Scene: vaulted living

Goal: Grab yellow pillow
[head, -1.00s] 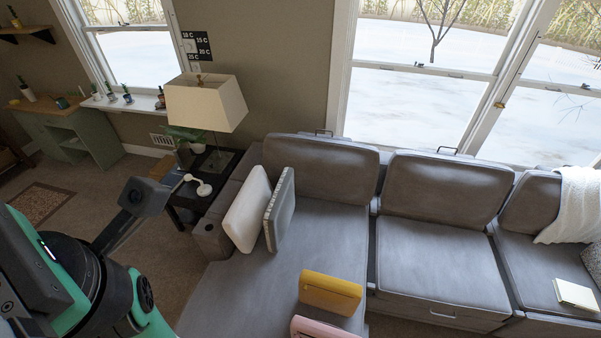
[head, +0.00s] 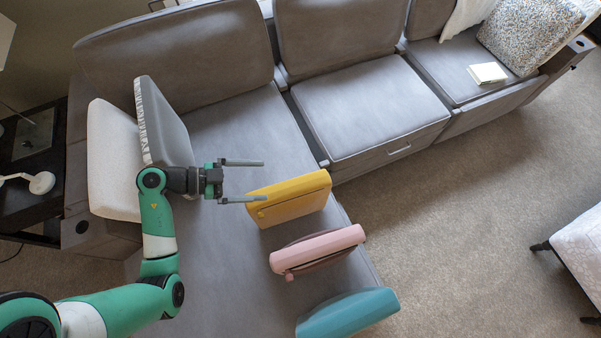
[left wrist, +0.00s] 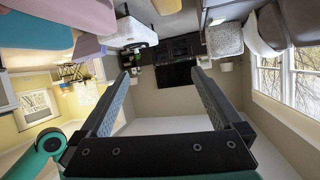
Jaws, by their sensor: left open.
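The yellow pillow (head: 296,201) stands on edge on the grey sofa's chaise, in the middle of the head view. My left gripper (head: 262,181) is open and empty, with its fingers pointing right. In the head view its fingertips lie close to the pillow's upper left end. I cannot tell whether they touch it. The left wrist view shows the open fingers (left wrist: 161,75) with nothing between them. I cannot make out the yellow pillow in that view. My right gripper is not in view.
A pink pillow (head: 318,247) and a teal pillow (head: 348,315) stand nearer on the chaise. A grey pillow (head: 165,130) and a white pillow (head: 112,160) lean behind my left arm. A dark side table (head: 40,150) is at left. Carpet (head: 470,220) is clear at right.

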